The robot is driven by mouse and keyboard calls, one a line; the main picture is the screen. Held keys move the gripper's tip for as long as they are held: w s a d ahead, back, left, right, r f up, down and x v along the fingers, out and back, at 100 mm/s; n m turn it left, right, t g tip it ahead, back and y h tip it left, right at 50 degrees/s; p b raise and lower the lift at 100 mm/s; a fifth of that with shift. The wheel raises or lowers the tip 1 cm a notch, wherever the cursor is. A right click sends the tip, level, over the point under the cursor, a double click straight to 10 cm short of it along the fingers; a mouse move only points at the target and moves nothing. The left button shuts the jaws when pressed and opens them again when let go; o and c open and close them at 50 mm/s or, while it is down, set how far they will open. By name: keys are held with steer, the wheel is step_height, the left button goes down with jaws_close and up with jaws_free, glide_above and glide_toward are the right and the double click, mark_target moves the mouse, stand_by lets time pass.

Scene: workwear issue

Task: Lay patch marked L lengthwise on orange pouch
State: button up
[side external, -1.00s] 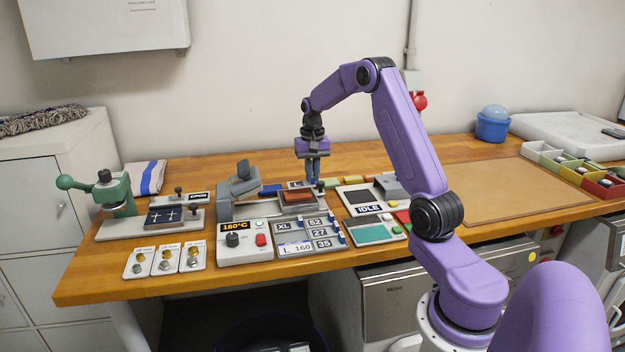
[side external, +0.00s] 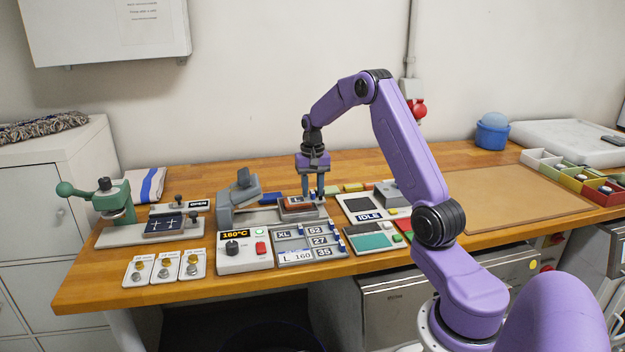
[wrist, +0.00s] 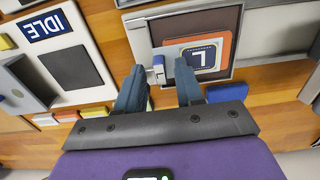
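The patch marked L (wrist: 201,57) is dark blue with a pale border and lies flat on the orange pouch (wrist: 225,50). In the side external view the patch (side external: 296,199) and pouch (side external: 290,207) sit on the heat press's lower plate. My gripper (wrist: 160,72) is open, its fingers well apart with nothing gripped. It is low at the pouch's right end in the side external view (side external: 313,196). In the wrist view one fingertip overlaps the patch's edge; whether it touches is unclear.
The press's grey upper part (side external: 243,190) is swung open at the left. A control box (side external: 244,250) reads 160°C. A label rack (side external: 310,240) stands in front, an IDLE panel (side external: 362,207) to the right. The brown mat (side external: 520,185) is clear.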

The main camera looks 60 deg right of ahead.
mark_target(312, 191)
step_height(312, 191, up, 12)
steer(key=s+a+n, duration=0.3)
steer(key=a, duration=0.6)
steer(key=s+a+n, duration=0.3)
steer(key=a+n, duration=0.1)
steer(key=a, duration=0.6)
steer(key=s+a+n, duration=0.3)
steer(key=a, duration=0.6)
steer(key=s+a+f+n, duration=0.2)
steer(key=s+n, duration=0.3)
steer(key=s, duration=0.6)
steer(key=s+a+f+n, duration=0.2)
steer(key=s+n, duration=0.4)
steer(key=s, duration=0.6)
steer(key=shift+s+a+f+n, duration=0.3)
steer(key=shift+a+f, duration=0.1)
steer(key=shift+a, duration=0.5)
steer(key=shift+w, duration=0.1)
